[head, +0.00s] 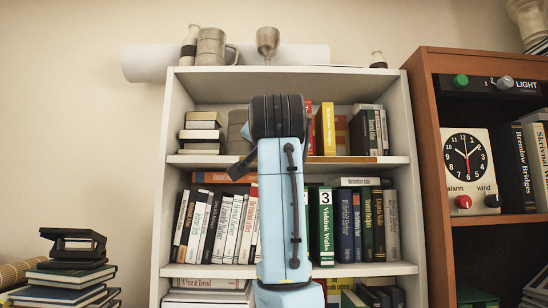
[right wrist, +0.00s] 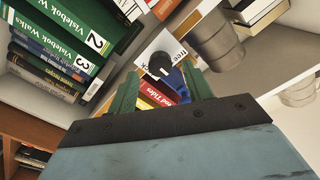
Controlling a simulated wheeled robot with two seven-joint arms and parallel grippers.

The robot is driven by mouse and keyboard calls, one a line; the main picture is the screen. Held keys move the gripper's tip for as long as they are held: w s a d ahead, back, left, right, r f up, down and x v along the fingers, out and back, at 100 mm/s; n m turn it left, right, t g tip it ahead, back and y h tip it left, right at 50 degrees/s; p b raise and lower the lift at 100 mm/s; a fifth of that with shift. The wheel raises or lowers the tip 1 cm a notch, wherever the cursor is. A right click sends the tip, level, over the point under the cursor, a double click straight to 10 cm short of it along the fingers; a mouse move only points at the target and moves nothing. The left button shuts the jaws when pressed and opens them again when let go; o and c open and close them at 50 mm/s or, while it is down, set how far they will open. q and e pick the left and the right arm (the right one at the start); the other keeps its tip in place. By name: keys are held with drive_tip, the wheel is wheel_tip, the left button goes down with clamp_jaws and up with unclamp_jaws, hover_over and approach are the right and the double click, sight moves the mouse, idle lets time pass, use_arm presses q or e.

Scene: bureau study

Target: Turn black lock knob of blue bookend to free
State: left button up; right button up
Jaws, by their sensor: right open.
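The blue bookend (right wrist: 177,84) shows in the right wrist view, between and just beyond the fingers of my right gripper (right wrist: 161,74). Its round black lock knob (right wrist: 160,63) sits in front of a white card (right wrist: 165,45) with partly readable lettering. The right gripper is open, its green fingers on either side of the knob and bookend. I cannot tell whether a finger touches them. In the head view, a light blue arm hides the middle of the white bookcase (head: 161,220), and the bookend and knob do not show there. My left gripper is not in view.
Green books (right wrist: 75,35) stand left of the fingers in the wrist view, and a grey mug (right wrist: 215,40) stands right. In the head view, a brown cabinet (head: 425,150) with a clock (head: 468,165) stands right. A paper roll (head: 145,63) lies on top of the bookcase.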

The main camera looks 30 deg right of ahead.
drive_tip(key=b+v, duration=0.1)
drive_tip(key=v, duration=0.9)
drive_tip(key=shift+s, duration=0.2)
drive_tip(key=shift+a, duration=0.1)
